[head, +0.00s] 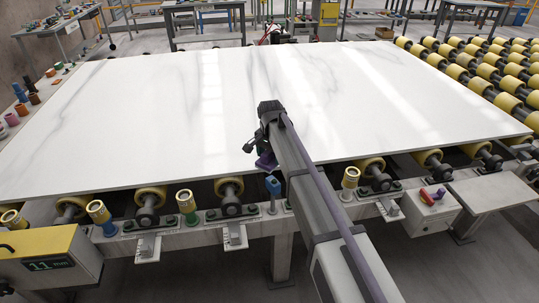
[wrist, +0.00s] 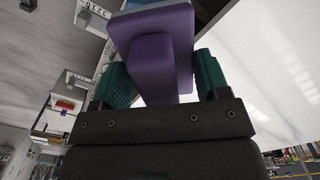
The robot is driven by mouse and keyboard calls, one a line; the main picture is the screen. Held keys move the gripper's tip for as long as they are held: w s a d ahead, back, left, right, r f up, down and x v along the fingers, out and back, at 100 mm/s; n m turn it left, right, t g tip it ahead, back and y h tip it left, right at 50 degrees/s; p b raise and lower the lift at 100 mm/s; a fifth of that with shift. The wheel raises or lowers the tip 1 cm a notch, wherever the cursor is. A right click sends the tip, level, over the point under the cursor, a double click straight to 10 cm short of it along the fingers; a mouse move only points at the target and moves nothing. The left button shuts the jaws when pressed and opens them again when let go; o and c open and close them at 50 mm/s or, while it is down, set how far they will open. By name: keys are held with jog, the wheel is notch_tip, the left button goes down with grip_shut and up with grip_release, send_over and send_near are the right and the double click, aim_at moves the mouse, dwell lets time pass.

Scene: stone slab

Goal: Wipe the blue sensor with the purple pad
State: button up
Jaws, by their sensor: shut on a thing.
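The purple pad (wrist: 158,62) is held between the two green fingers of my gripper (wrist: 162,80) in the wrist view. In the head view the pad (head: 266,161) shows as a small purple patch below my gripper (head: 262,148), near the slab's front edge. The blue sensor (head: 273,186) stands upright on the frame just in front of the slab, a little below the pad in the picture. A blue surface (wrist: 150,4) shows at the top of the wrist view beyond the pad; I cannot tell whether the pad touches it.
The white marble slab (head: 150,110) lies on yellow rollers (head: 497,70). Yellow-topped posts with blue (head: 101,217) and green (head: 187,206) bases, and another yellow one (head: 349,182), line the front rail. A grey box (head: 429,212) carries red and purple items. My arm crosses the front right of centre.

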jog(key=shift+f+b, duration=3.35)
jog(key=shift+f, duration=0.25)
jog(key=shift+s+d+r+p, duration=0.15)
jog(key=shift+s+d, duration=0.2)
jog(key=shift+s, duration=0.2)
jog(key=shift+s+d+r+p, duration=0.15)
jog(key=shift+s+d, duration=0.2)
jog(key=shift+s, duration=0.2)
jog(key=shift+s+d, duration=0.4)
jog(key=shift+s, duration=0.15)
jog(key=shift+w, duration=0.4)
jog(key=shift+w+a, duration=1.05)
jog(key=shift+w, duration=0.15)
jog(key=shift+w+a+r+p, duration=0.1)
jog(key=shift+a+r+p, duration=0.1)
jog(key=shift+r+p, duration=0.15)
notch_tip(320, 180, up, 7)
jog(key=p, duration=0.6)
jog(key=shift+d+f+p, duration=0.1)
jog(key=shift+p, duration=0.3)
jog(key=shift+f, duration=0.2)
